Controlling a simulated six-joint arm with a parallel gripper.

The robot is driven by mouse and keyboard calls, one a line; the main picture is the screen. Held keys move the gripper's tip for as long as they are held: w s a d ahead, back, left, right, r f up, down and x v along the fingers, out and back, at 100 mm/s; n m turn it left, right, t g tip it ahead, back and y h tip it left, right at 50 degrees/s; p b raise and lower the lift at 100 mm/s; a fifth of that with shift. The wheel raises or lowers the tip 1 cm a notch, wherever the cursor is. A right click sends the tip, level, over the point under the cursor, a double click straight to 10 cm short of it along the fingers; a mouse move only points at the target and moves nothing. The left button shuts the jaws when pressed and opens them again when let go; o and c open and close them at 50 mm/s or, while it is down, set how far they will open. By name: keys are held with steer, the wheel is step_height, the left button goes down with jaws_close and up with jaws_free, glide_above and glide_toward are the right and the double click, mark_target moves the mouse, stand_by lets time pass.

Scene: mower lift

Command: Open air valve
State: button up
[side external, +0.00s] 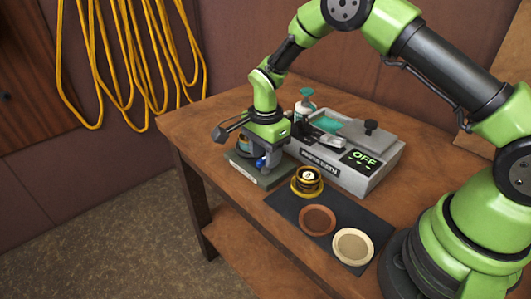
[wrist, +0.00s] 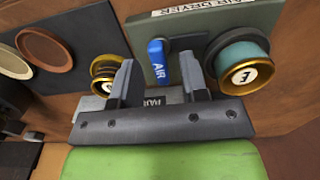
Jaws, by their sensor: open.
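The air valve has a blue handle marked AIR (wrist: 157,62), mounted on the grey-green air dryer (wrist: 190,22). In the side view the blue handle (side external: 262,162) shows at the front of the air dryer (side external: 243,172), just below my gripper (side external: 268,145). In the wrist view my gripper (wrist: 160,66) is open, one finger on each side of the handle in the picture. I see no clear contact, and cannot tell how deep the handle sits between the fingers.
A grey bath unit (side external: 365,160) with an OFF display stands behind right. A dark mat (side external: 285,213) holds a brass ring piece (side external: 307,180), a brown disc (side external: 318,220) and a cream disc (side external: 353,246). A bottle (side external: 305,108) stands behind. The table's left end (side external: 190,125) is clear.

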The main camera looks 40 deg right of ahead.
steer(key=shift+f, duration=0.1)
jaws_close()
steer(key=shift+n, duration=0.4)
steer(key=n, duration=0.3)
steer(key=shift+n, duration=0.4)
steer(key=n, duration=0.8)
steer(key=shift+n, duration=0.4)
steer(key=n, duration=0.4)
steer(key=shift+n, duration=0.4)
